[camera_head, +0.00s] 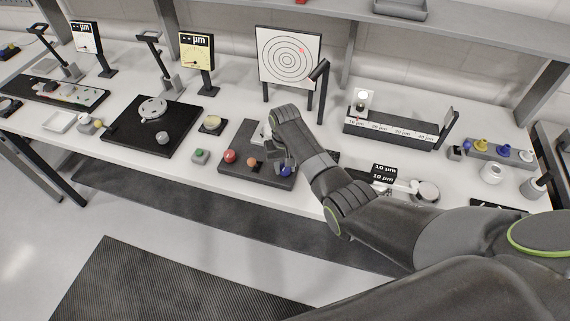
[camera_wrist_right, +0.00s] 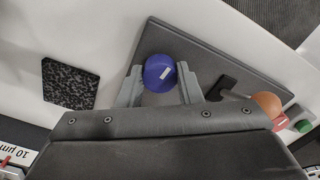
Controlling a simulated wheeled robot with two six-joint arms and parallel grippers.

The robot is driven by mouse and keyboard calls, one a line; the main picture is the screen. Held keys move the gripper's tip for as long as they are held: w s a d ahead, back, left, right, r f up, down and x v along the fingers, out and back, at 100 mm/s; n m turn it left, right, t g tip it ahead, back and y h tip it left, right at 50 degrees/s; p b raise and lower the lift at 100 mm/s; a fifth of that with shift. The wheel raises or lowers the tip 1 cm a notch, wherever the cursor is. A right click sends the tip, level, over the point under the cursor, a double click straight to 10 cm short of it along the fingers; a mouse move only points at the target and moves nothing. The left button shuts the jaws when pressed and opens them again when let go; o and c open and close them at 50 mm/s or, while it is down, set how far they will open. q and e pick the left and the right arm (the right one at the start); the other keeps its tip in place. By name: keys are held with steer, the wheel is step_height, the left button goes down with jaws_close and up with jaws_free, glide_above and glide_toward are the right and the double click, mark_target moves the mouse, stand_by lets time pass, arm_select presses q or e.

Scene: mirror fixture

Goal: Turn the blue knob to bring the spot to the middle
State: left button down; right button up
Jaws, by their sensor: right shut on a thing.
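The blue knob (camera_head: 286,171) sits at the right front of a dark fixture plate (camera_head: 256,175). My right gripper (camera_wrist_right: 160,76) is shut on the blue knob (camera_wrist_right: 158,72), one finger on each side. The target board (camera_head: 268,75) with black rings stands behind the plate. A red spot (camera_head: 301,50) lies on it, above and to the right of the ring centre. My left gripper is not in view.
A red knob (camera_head: 229,156) and an orange knob (camera_head: 251,162) sit on the same plate, left of the blue one. A green button box (camera_head: 200,156) is farther left. A dark post (camera_head: 321,92) stands beside the board, and a ruler rail (camera_head: 392,132) lies to the right.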

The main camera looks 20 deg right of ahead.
steer(key=m, duration=0.4)
steer(key=shift+m, duration=0.3)
steer(key=m, duration=0.4)
steer(key=shift+w+m, duration=0.1)
steer(key=shift+m, duration=0.2)
steer(key=m, duration=0.4)
steer(key=shift+m, duration=2.4)
steer(key=o, duration=1)
